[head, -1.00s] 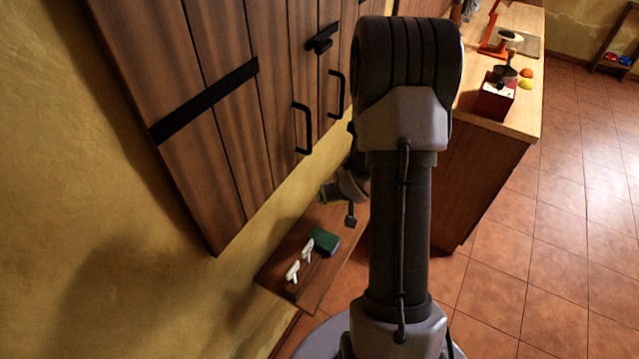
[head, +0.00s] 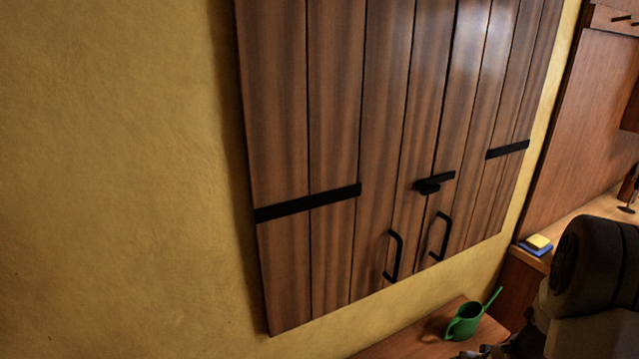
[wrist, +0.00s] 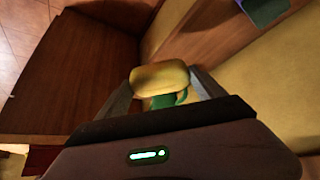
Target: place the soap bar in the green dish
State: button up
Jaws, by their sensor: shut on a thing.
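In the wrist view my gripper (wrist: 165,88) is shut on a yellow, rounded bar, the soap bar (wrist: 160,78), held crosswise between the fingertips. A bright green curved thing (wrist: 180,97) shows just behind and below the bar; I cannot tell what it is or whether they touch. A dark green flat thing (wrist: 264,10) lies at the top right edge, cut off by the frame; I cannot tell whether it is the green dish. In the head view only part of my arm shows at the lower right, and the fingertips are not visible.
In the head view a green watering can (head: 465,322) stands on a low wooden shelf (head: 410,343) below the wooden shutters (head: 385,130). A yellow block (head: 538,242) rests on a blue piece (head: 533,250) at the counter corner. The yellow wall (head: 120,180) fills the left.

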jog(key=shift+w+a+r, duration=0.15)
jog(key=shift+a+r, duration=0.15)
jog(key=shift+r, duration=0.05)
jog(key=w+a+r+n, duration=0.1)
jog(key=a+r, duration=0.2)
jog(key=a, duration=0.5)
jog(key=w+a+r+n+y, duration=0.1)
jog(key=a+r, duration=0.3)
jog(key=a, duration=0.5)
jog(key=w+a+r+n+y, duration=0.1)
jog(key=a+r, duration=0.3)
jog(key=a, duration=0.5)
jog(key=shift+r+n, duration=0.25)
jog(key=shift+n, duration=0.55)
